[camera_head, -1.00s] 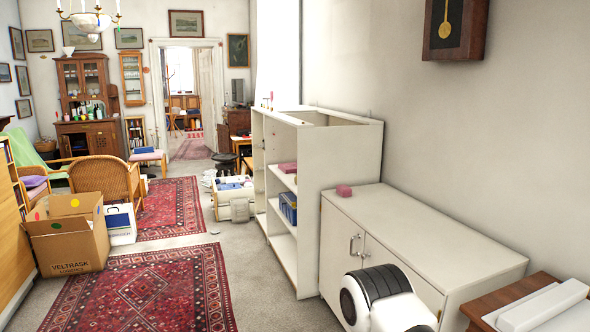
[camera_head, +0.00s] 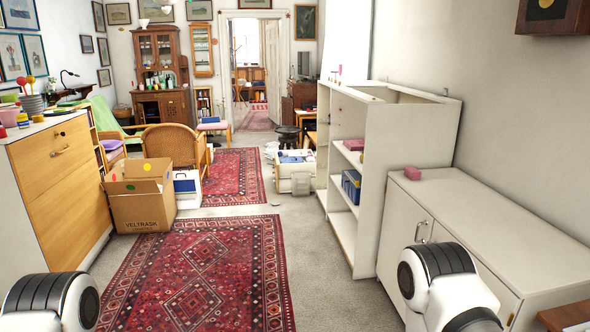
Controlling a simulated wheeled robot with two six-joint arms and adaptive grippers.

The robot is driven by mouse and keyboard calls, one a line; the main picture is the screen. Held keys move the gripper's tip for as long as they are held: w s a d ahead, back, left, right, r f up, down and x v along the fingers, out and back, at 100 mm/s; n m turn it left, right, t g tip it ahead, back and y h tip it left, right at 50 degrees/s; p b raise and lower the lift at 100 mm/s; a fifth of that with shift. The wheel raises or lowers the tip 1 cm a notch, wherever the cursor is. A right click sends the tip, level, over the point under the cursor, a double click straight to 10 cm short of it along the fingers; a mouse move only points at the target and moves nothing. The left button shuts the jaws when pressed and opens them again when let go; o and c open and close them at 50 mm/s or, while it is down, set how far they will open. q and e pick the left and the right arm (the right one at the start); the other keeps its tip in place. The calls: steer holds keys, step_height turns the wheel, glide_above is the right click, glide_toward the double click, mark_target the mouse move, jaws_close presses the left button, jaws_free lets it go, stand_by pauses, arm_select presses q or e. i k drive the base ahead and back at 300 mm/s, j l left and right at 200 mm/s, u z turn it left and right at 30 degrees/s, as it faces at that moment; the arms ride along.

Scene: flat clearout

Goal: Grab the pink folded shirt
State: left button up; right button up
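A pink, flat, folded-looking item (camera_head: 354,144) lies on an upper shelf of the white open shelf unit (camera_head: 399,140), right of centre. At this size I cannot tell for certain which of the two is the folded shirt. Parts of both my arms show at the bottom edge, but neither gripper is in view.
A blue item (camera_head: 351,186) stands on the shelf below. A cardboard box (camera_head: 142,205) and wooden drawer unit (camera_head: 60,180) stand on the left. The red rug (camera_head: 205,280) lies clear in the middle. A white crate (camera_head: 294,175) sits on the floor beyond.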

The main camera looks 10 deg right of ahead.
mark_target(359, 145)
steer(key=i+u, duration=0.15)
steer(key=i, duration=2.75)
steer(key=i+j+z, duration=0.15)
steer(key=i+z, duration=0.35)
steer(key=i, duration=0.15)
steer(key=i+j+z, duration=1.2)
steer(key=j+z, duration=0.2)
steer(key=i+j+z, duration=0.2)
steer(key=j+z, duration=0.2)
steer(key=i+j+z, duration=0.1)
steer(key=j+z, duration=0.75)
steer(key=j, duration=0.15)
steer(key=j+z, duration=0.45)
steer(key=k+j, duration=0.05)
